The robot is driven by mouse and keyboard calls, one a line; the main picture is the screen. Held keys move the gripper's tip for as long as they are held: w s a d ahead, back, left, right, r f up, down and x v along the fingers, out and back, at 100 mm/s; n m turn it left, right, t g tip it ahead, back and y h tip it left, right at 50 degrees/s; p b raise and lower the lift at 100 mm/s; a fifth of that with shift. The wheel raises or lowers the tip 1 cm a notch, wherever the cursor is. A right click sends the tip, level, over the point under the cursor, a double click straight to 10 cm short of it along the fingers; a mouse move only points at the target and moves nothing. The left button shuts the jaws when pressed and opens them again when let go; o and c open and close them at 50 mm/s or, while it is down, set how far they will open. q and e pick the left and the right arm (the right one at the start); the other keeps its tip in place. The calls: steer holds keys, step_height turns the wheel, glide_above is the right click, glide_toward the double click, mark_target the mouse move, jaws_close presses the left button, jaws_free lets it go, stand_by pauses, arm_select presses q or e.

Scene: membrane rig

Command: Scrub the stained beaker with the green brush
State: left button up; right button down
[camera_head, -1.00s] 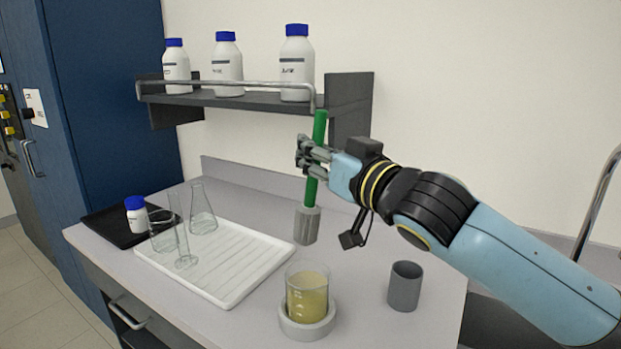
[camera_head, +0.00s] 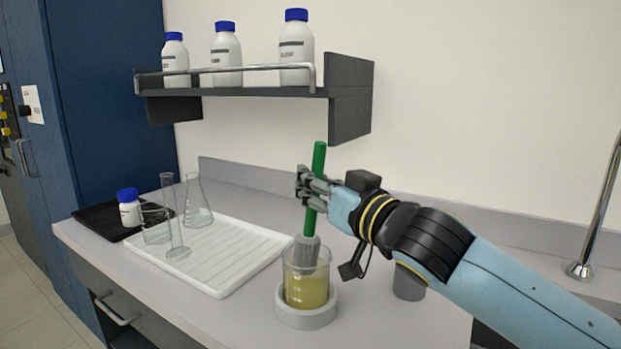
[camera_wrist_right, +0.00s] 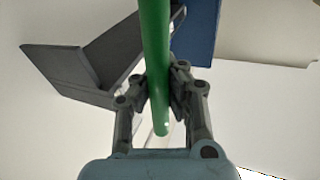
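The green brush (camera_head: 318,163) is upright with a slight tilt, its grey bristle head (camera_head: 306,250) at the bottom. My right gripper (camera_head: 305,186) is shut on the green handle; the right wrist view shows the handle (camera_wrist_right: 157,60) between the fingers (camera_wrist_right: 160,98). The stained beaker (camera_head: 306,287) is clear glass with a yellowish-brown tint, standing in a round grey holder (camera_head: 307,317). The bristle head is at the beaker's mouth, its lower part seen through the upper glass. Whether it touches the wall I cannot tell. My left gripper is not in view.
A white tray (camera_head: 222,287) with clear glassware stands left of the beaker. A black tray (camera_head: 98,224) holds a blue-capped bottle (camera_head: 129,208). A grey cup (camera_head: 408,284) is partly hidden behind my right arm. A shelf (camera_head: 345,97) with bottles hangs above.

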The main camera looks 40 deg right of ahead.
mark_target(310, 223)
steer(key=shift+f+b, duration=2.25)
steer(key=shift+f, duration=0.8)
steer(key=shift+f+b, duration=0.45)
steer(key=shift+f, duration=0.1)
steer(key=shift+r, duration=0.1)
